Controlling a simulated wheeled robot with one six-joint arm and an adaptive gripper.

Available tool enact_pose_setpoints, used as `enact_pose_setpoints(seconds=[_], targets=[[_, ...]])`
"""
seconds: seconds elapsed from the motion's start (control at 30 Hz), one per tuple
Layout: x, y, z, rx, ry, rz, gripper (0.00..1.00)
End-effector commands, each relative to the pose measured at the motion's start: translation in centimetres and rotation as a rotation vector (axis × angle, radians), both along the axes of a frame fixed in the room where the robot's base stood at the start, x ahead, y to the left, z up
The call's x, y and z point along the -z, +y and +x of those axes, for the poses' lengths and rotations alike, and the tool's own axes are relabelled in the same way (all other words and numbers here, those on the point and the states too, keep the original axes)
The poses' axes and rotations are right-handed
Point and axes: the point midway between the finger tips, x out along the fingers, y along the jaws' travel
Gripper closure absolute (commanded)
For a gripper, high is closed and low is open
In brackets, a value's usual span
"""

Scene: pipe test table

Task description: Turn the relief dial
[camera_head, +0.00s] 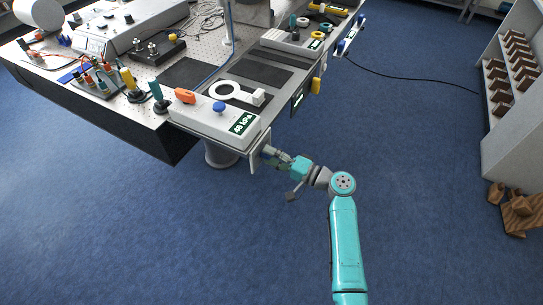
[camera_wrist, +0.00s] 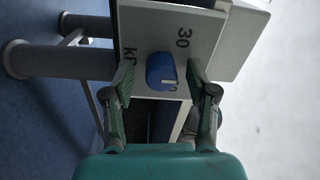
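The relief dial (camera_wrist: 161,72) is a blue knob with a white mark, on a pale panel (camera_wrist: 143,22) printed with "30" and other, partly covered marks. My gripper (camera_wrist: 162,76) is open, with one finger to the left and one to the right of the dial. Gaps show between the fingers and the dial, and I cannot tell how far in depth the fingertips reach. In the head view my gripper (camera_head: 268,155) is at the front end of the white box (camera_head: 205,121), by a pale upright plate (camera_head: 256,152). The dial is not visible there.
The box carries a display (camera_head: 241,123) reading about "46 kPa", a blue round knob (camera_head: 218,106) and an orange piece (camera_head: 185,96) on top. A white ring-shaped tool (camera_head: 226,91) lies behind it. The blue floor (camera_head: 200,235) around my arm is clear. Shelves (camera_head: 510,80) stand far right.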

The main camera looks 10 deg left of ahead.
Motion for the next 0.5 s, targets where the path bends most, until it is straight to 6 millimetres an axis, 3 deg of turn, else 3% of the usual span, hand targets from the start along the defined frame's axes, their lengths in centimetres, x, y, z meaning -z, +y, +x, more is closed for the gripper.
enact_pose_setpoints(seconds=[0.27,0.5], targets=[[0.0,-1.4,-0.5,0.002,-0.001,0.0,0.42],[0.2,-5.7,-2.1,0.004,0.001,0.0,0.42]])
